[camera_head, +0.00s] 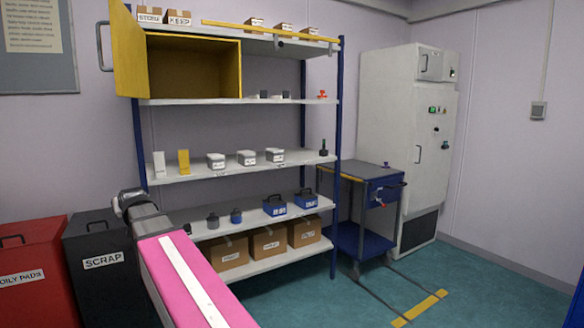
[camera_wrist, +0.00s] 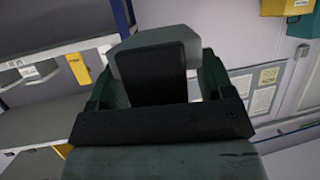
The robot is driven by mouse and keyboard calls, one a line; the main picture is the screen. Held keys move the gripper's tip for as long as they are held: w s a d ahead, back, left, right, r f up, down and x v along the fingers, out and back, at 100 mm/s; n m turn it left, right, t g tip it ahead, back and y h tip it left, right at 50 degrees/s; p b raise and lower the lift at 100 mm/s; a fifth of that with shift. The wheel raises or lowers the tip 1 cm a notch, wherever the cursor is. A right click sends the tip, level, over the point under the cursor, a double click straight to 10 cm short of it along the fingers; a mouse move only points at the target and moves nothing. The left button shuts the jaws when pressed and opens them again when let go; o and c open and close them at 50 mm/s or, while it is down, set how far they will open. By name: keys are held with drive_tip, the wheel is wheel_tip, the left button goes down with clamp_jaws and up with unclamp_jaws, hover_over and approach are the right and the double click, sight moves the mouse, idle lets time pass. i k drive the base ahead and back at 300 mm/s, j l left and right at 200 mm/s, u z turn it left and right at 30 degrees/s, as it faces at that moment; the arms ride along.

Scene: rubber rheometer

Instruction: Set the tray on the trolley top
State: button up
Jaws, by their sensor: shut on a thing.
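The trolley stands right of the shelf rack, with a grey top (camera_head: 352,168) edged in yellow and a blue drawer (camera_head: 384,191). A small dark item sits at the top's right rear corner; the rest of the visible top looks bare. In the wrist view my gripper (camera_wrist: 158,75) is shut on a dark block with a light grey end (camera_wrist: 155,45), set between its two fingers. I cannot tell whether this is the tray.
The shelf rack (camera_head: 240,165) carries small boxes, blue boxes with handles (camera_head: 276,205) and brown cartons. Its yellow cabinet door (camera_head: 128,50) hangs open. A black scrap bin (camera_head: 103,265) and red bin (camera_head: 32,270) stand left. Floor right of the trolley is clear, before a tall grey cabinet (camera_head: 395,110).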

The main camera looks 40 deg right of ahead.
sight(366, 173)
drive_tip(key=i+l+z, duration=0.1)
drive_tip(key=l+z, duration=0.35)
drive_tip(key=i+l+z, duration=0.15)
drive_tip(key=z, duration=0.3)
drive_tip(key=i+l+z, duration=0.2)
drive_tip(key=l+z, duration=0.25)
drive_tip(key=i+l+z, duration=0.1)
drive_tip(key=i+l, duration=0.25)
drive_tip(key=i, duration=0.15)
drive_tip(key=i+l+z, duration=0.1)
drive_tip(key=i+l, duration=0.2)
drive_tip(key=i, duration=0.2)
drive_tip(key=i+l, duration=0.25)
drive_tip(key=i, duration=0.25)
drive_tip(key=i+j, duration=0.3)
drive_tip(key=i+z, duration=0.05)
drive_tip(key=i, duration=0.05)
